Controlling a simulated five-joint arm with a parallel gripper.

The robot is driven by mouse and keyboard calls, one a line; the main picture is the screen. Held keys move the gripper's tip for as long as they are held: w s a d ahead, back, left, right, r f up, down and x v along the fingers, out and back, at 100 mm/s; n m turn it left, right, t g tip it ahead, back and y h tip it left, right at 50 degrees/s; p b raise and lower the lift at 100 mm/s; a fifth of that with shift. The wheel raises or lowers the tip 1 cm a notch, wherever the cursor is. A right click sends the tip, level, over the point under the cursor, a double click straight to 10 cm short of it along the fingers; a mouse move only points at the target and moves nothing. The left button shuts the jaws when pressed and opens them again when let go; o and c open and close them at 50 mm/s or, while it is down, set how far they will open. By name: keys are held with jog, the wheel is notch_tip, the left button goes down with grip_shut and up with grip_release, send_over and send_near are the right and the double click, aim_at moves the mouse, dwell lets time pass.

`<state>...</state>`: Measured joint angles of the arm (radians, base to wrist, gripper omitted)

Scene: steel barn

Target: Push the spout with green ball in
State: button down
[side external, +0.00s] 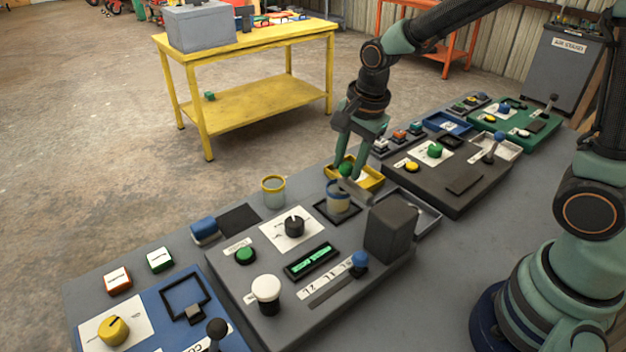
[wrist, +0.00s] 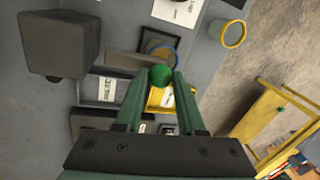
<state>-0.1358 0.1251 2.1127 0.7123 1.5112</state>
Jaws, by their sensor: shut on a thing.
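The spout (side external: 355,190) is a grey bar reaching from the dark box-shaped housing (side external: 390,228) over a clear cup (side external: 337,196) with a coloured rim. Its green ball (side external: 346,169) stands at the spout's outer end. My gripper (side external: 352,155) comes down from above, with its fingers at the ball. In the wrist view, the green ball (wrist: 160,76) sits between the two green fingers, and the spout (wrist: 137,62) and housing (wrist: 62,43) lie beyond them. My gripper is shut on the ball, and its fingers partly hide the ball in the side view.
The cup stands on a black square frame. Another clear cup (side external: 273,191) stands to its left. The grey console has a black knob (side external: 294,225), a green button (side external: 245,255) and a blue-knobbed slider (side external: 359,262). A yellow tray (side external: 372,180) lies just behind my gripper.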

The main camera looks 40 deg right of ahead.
jog(key=shift+r, duration=0.1)
dwell(0.7)
jog(key=s, duration=0.3)
jog(key=shift+s, duration=0.1)
jog(key=c, duration=0.5)
grip_release()
jog(key=shift+s, duration=0.1)
jog(key=r, duration=0.4)
jog(key=s+r, duration=0.1)
jog(key=r, duration=0.3)
jog(key=s+r, duration=0.1)
jog(key=r, duration=0.2)
jog(key=shift+s+d+r, duration=0.1)
jog(key=shift+d+r, duration=0.1)
jog(key=shift+r, duration=0.2)
